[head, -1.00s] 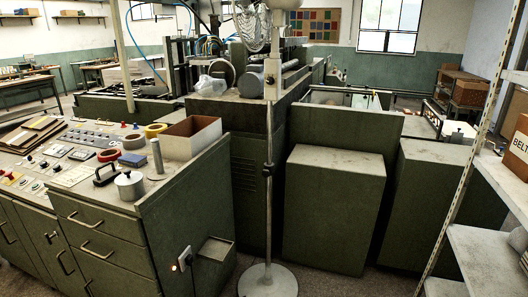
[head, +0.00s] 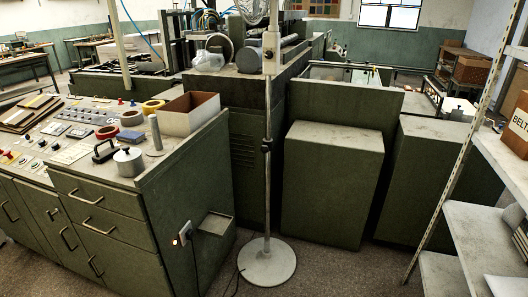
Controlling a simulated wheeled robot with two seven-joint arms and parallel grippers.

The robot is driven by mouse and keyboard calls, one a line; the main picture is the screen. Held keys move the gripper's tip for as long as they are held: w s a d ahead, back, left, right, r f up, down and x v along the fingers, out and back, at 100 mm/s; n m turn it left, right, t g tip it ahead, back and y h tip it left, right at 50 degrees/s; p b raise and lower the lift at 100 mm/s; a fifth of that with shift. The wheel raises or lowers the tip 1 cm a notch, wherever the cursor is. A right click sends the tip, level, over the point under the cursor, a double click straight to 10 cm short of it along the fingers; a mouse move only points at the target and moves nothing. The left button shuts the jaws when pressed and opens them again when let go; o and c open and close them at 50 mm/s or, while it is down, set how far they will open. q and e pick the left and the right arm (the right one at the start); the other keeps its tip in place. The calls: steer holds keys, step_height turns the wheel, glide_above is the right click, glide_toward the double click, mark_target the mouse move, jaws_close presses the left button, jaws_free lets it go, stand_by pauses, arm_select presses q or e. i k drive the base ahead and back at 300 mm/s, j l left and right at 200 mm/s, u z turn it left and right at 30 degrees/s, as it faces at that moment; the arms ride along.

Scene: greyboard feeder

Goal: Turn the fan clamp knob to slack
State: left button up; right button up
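A pedestal fan stands in the middle of the head view. Its upright pole (head: 267,195) rises from a round pale base (head: 267,262) on the floor. A small dark clamp knob (head: 266,145) sits about halfway up the pole. I cannot tell from here whether it is tight or slack. The wire fan head (head: 256,10) is cut off by the top edge, with a grey housing (head: 271,48) below it. Neither of my grippers is in view.
A control console (head: 85,150) with drawers stands left, carrying a cardboard box (head: 190,113) and tape rolls. Green cabinets (head: 333,185) stand behind and right of the pole. A metal shelf (head: 480,240) is at far right. Floor around the fan base is clear apart from a cable.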

mark_target(265, 150)
steer(key=i+j, duration=0.5)
steer(key=j, duration=0.15)
steer(key=i+j+z, duration=0.1)
steer(key=i+j, duration=0.45)
